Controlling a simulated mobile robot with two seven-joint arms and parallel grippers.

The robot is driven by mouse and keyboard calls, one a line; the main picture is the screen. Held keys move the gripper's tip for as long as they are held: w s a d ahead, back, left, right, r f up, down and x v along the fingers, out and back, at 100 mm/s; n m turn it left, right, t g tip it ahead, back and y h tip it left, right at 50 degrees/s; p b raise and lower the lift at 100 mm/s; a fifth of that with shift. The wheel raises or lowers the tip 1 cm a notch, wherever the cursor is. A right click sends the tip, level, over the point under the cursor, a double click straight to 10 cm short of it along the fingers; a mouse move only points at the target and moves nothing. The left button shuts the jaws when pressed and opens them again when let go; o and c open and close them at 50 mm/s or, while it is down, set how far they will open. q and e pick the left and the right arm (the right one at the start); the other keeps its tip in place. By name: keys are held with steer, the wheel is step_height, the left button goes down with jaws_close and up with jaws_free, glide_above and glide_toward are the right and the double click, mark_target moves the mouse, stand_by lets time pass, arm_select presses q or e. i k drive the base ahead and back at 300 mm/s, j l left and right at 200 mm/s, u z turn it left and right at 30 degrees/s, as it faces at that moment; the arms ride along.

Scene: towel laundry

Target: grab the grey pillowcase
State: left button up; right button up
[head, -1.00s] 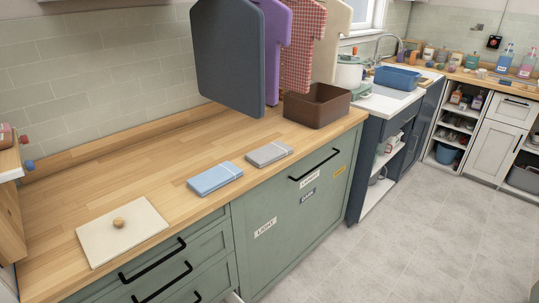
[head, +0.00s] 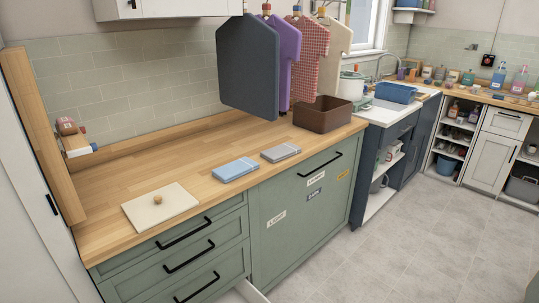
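A grey folded cloth (head: 281,153), which looks like the grey pillowcase, lies flat on the wooden counter (head: 190,150) near its front edge. A light blue folded cloth (head: 236,169) lies just left of it, a small gap apart.
A cream board with a knob (head: 160,206) lies at the counter's left front. A brown bin (head: 322,114) stands right of the cloths. Hanging garments (head: 290,65) and a dark board-like piece (head: 247,66) hang above the counter's back.

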mark_target(274, 155)
steer(key=l+u, duration=0.1)
steer(key=u, duration=1.05)
steer(key=i+l, duration=0.1)
steer(key=l, duration=0.3)
steer(key=i+l, duration=0.15)
steer(key=l, duration=0.25)
steer(key=i+l, duration=0.1)
steer(key=l, duration=0.3)
steer(key=i+l, duration=0.15)
steer(key=l, duration=0.25)
steer(key=i+l, duration=0.1)
steer(key=l, duration=0.3)
steer(key=i+l, duration=0.15)
steer(key=l, duration=0.25)
steer(key=i+l, duration=0.1)
steer(key=l, duration=0.3)
steer(key=i+l, duration=0.15)
steer(key=l, duration=0.25)
